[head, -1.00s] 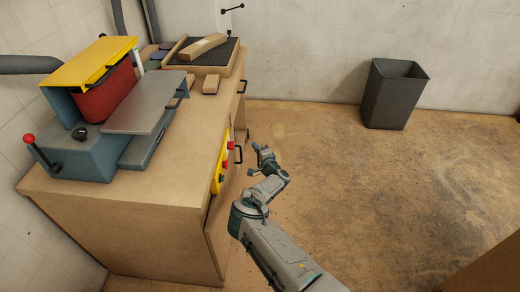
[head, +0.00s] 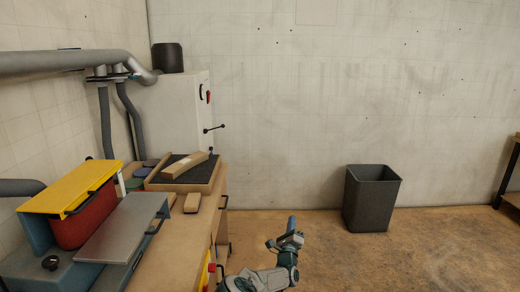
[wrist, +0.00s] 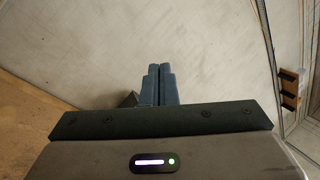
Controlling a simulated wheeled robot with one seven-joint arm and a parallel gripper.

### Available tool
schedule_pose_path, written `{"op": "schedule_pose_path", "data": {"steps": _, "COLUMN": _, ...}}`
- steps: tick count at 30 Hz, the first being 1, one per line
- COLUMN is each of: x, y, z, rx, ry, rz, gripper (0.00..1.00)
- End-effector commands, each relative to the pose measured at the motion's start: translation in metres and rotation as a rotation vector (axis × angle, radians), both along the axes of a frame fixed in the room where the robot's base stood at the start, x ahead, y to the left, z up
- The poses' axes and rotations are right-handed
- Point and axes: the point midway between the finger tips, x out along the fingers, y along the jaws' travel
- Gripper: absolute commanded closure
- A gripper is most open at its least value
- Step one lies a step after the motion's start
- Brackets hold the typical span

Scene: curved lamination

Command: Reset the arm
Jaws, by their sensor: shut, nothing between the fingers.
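My gripper (head: 291,224) shows at the bottom centre of the head view, with its blue fingertips pointing up. In the wrist view its two blue fingers (wrist: 158,84) lie side by side, closed against each other with nothing between them. The arm is in free air to the right of the wooden bench, and the fingers touch nothing that I can see. The lower part of the arm is cut off by the bottom edge of the head view.
A wooden bench (head: 172,258) at left carries a yellow, red and blue sander (head: 85,215) and a tray (head: 211,178) with a wood piece (head: 185,165). A grey cabinet (head: 165,115) stands behind. A dark bin (head: 370,200) stands by the wall; open floor lies around it.

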Motion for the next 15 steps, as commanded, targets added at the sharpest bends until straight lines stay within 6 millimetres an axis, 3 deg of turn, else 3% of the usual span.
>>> {"op": "schedule_pose_path", "data": {"steps": 1, "x": -0.007, "y": -0.029, "z": 0.028, "rx": 0.098, "ry": -0.043, "rz": -0.074, "gripper": 1.00}}
{"op": "schedule_pose_path", "data": {"steps": 6, "x": -0.044, "y": -0.112, "z": 0.083, "rx": 0.417, "ry": -0.180, "rz": -0.295, "gripper": 1.00}}
{"op": "schedule_pose_path", "data": {"steps": 12, "x": -0.107, "y": -0.186, "z": 0.122, "rx": 0.783, "ry": -0.354, "rz": -0.530, "gripper": 1.00}}
{"op": "schedule_pose_path", "data": {"steps": 15, "x": -0.142, "y": -0.211, "z": 0.132, "rx": 0.961, "ry": -0.441, "rz": -0.639, "gripper": 1.00}}
